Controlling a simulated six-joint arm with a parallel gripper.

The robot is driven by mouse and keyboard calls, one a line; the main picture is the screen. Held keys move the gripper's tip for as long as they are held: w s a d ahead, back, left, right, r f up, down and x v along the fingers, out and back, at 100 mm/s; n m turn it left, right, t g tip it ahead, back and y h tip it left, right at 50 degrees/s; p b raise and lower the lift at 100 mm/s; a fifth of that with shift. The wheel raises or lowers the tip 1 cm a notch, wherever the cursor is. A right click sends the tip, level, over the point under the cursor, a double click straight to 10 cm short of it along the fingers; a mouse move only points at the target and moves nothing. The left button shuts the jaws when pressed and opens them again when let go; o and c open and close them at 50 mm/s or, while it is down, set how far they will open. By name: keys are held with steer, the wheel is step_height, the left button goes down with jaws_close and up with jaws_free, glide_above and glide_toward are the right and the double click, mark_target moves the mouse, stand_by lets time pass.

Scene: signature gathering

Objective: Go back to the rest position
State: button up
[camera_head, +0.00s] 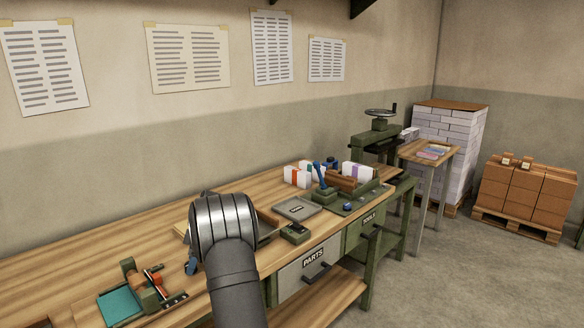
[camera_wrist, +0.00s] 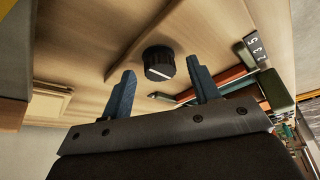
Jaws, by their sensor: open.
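My gripper (camera_wrist: 160,70) is open, its two blue fingers apart with nothing held between them. A black round knob with a white mark (camera_wrist: 158,55) shows between the fingertips in the wrist view; it looks apart from both fingers. In the head view my grey arm rises over the front of the wooden workbench (camera_head: 60,262) and hides most of the gripper. Only a small blue part of the gripper (camera_head: 191,267) shows left of the arm.
A green-and-teal device (camera_head: 145,292) sits on the bench at front left. A small dark box (camera_head: 295,232), a grey plate (camera_head: 297,208) and a green press with a blue lever (camera_head: 322,185) stand to the right. A counter showing digits (camera_wrist: 256,49) is near the gripper.

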steer(key=m, duration=0.2)
steer(key=m+t, duration=0.1)
steer(key=m, duration=0.1)
steer(key=m+t, duration=0.1)
steer(key=shift+s+m, duration=0.3)
steer(key=shift+m, duration=0.1)
steer(key=shift+s+a+m+t+h, duration=0.1)
steer(key=shift+m+t+h, duration=0.3)
steer(key=shift+m, duration=0.9)
steer(key=shift+s+a+m+t+h, duration=0.1)
steer(key=shift+m+t, duration=0.5)
steer(key=shift+m, duration=0.7)
steer(key=o, duration=1)
steer(key=shift+c, duration=0.2)
steer(key=s+a+r, duration=0.3)
steer(key=s+r, duration=0.9)
steer(key=r, duration=0.5)
steer(key=x, duration=1)
steer(key=shift+f, duration=0.2)
